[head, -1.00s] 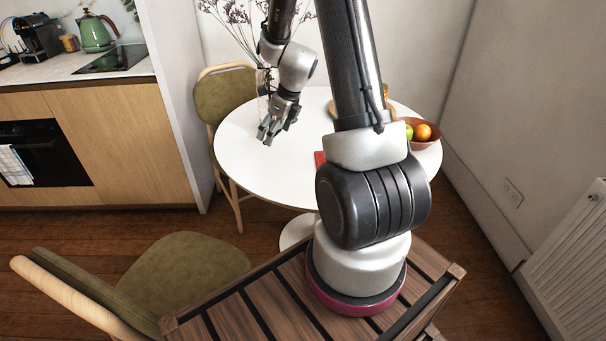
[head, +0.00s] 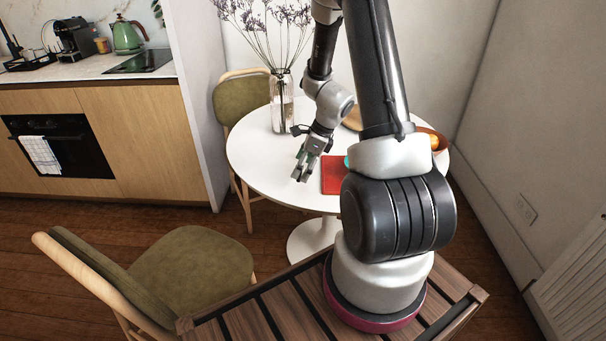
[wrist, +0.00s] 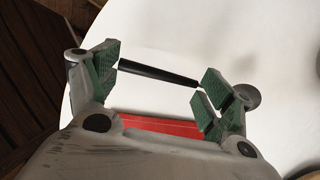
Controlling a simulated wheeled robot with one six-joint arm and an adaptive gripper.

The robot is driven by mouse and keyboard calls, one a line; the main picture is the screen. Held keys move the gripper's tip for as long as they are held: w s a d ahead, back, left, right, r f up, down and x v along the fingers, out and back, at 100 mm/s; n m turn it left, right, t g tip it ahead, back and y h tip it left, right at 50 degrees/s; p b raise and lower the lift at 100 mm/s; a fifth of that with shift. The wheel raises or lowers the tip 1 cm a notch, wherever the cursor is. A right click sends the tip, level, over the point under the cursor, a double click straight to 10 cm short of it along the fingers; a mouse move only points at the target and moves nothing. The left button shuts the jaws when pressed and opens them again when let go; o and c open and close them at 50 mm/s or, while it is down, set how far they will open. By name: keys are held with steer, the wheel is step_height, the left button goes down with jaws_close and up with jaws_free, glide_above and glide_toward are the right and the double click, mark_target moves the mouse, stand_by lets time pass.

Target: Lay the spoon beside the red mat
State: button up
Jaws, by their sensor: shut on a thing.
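My gripper (head: 300,174) is over the near left part of the white round table (head: 262,168), just left of the red mat (head: 332,176). In the wrist view its green-padded fingers are shut on the spoon (wrist: 158,74), a thin dark stick that spans between the pads. The bowl of the spoon cannot be made out. The red mat also shows in the wrist view (wrist: 165,126) as a strip below the spoon, partly hidden by my gripper. I cannot tell whether the spoon touches the tabletop.
A glass vase (head: 281,100) with dried flowers stands at the back of the table. A bowl (head: 438,140) with fruit is at the right, partly behind my arm. A teal thing shows at the mat's right edge. White tabletop left of the mat is clear. Chairs stand around.

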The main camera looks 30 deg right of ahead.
steer(key=shift+f, duration=1.5)
steer(key=shift+c, duration=0.5)
steer(key=o, duration=1)
steer(key=shift+f, duration=0.15)
steer(key=shift+o, duration=0.2)
steer(key=s+a+r+n, duration=0.1)
steer(key=s+r+n, duration=0.25)
steer(key=r, duration=0.65)
steer(key=s+r+n, duration=0.3)
steer(key=r+n, duration=0.1)
steer(key=r, duration=0.7)
steer(key=s+a+r+n+h, duration=0.1)
steer(key=s+a+r+n, duration=0.1)
steer(key=s+r+n, duration=0.4)
steer(key=s+a+r+n+t+h, duration=0.1)
steer(key=s+a+r+n+h, duration=0.1)
steer(key=s+r+n, duration=0.5)
steer(key=s+n, duration=0.4)
steer(key=n, duration=0.1)
steer(key=shift+h, duration=0.3)
